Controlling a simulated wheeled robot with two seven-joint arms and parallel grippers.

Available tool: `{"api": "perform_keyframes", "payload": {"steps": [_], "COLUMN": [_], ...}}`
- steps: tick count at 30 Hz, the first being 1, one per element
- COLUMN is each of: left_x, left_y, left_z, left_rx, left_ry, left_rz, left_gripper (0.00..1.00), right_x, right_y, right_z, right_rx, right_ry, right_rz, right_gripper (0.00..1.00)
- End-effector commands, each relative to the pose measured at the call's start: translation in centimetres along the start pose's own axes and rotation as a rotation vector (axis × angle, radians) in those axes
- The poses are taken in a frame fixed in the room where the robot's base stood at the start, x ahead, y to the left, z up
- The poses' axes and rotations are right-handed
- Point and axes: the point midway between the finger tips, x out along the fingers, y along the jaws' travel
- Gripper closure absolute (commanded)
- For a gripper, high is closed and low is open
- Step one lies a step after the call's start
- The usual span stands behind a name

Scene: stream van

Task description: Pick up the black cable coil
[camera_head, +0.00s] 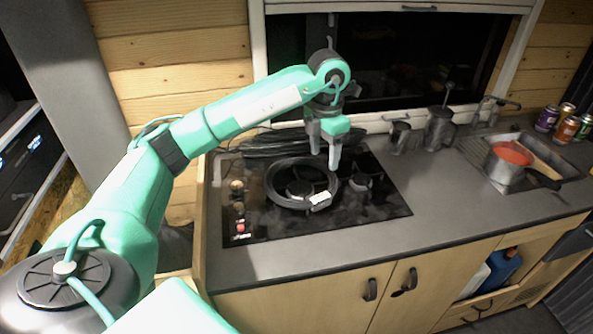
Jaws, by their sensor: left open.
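The black cable coil (272,189) lies as a flat ring on the dark cooktop (385,207), around a burner. A small white tag (320,198) shows on its front right side. My left gripper (326,163) is open and points down above the coil's far right part. Its fingertips look close to the coil's rim; I cannot tell whether they touch it. More black cable-like strands (262,143) lie behind the coil at the back of the cooktop. My right gripper is not in view.
A metal pot (439,128) and a dark mug (400,137) stand behind the counter's clear middle (440,190). A pan with red contents (510,155) sits at the sink, with several cans (568,128) beyond. A window (400,60) rises behind the cooktop.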

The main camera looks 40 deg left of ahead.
Motion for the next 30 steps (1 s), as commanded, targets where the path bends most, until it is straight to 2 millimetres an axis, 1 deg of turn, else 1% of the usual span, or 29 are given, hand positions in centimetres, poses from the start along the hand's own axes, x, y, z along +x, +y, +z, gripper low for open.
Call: {"api": "perform_keyframes", "payload": {"steps": [2, 4, 9, 12, 16, 19, 21, 24, 26, 27, 30], "left_x": [0.6, 1.7, 5.2, 6.8, 8.0, 8.4, 9.0, 10.3, 11.1, 11.8, 12.9], "left_y": [0.3, 0.4, 0.4, 0.3, 0.4, 0.3, 0.3, 0.2, 0.2, 0.2, 0.2], "left_z": [-0.2, -0.3, -0.3, -0.3, -0.3, -0.3, -0.4, -0.6, -0.7, -0.7, -0.7], "left_rx": [-0.007, -0.007, -0.006, -0.006, -0.006, -0.005, -0.005, -0.005, -0.005, -0.005, -0.006], "left_ry": [0.012, 0.014, 0.014, 0.012, 0.010, 0.009, 0.011, 0.013, 0.012, 0.011, 0.010], "left_rz": [0.013, 0.012, 0.011, 0.010, 0.010, 0.009, 0.010, 0.009, 0.009, 0.009, 0.009], "left_gripper": [0.44, 0.44, 0.44, 0.44, 0.44, 0.44, 0.44, 0.44, 0.44, 0.44, 0.44], "right_x": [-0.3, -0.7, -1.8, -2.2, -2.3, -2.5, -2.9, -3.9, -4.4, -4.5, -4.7], "right_y": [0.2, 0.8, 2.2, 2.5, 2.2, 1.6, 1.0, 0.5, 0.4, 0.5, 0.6], "right_z": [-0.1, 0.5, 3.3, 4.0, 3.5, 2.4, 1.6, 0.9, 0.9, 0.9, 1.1], "right_rx": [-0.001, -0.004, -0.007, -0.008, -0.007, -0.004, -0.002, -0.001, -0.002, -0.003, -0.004], "right_ry": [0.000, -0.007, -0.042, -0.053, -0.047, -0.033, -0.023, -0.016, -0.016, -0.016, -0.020], "right_rz": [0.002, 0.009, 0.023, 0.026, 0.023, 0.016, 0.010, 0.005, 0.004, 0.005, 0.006], "right_gripper": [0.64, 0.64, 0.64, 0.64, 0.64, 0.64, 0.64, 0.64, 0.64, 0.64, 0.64]}}
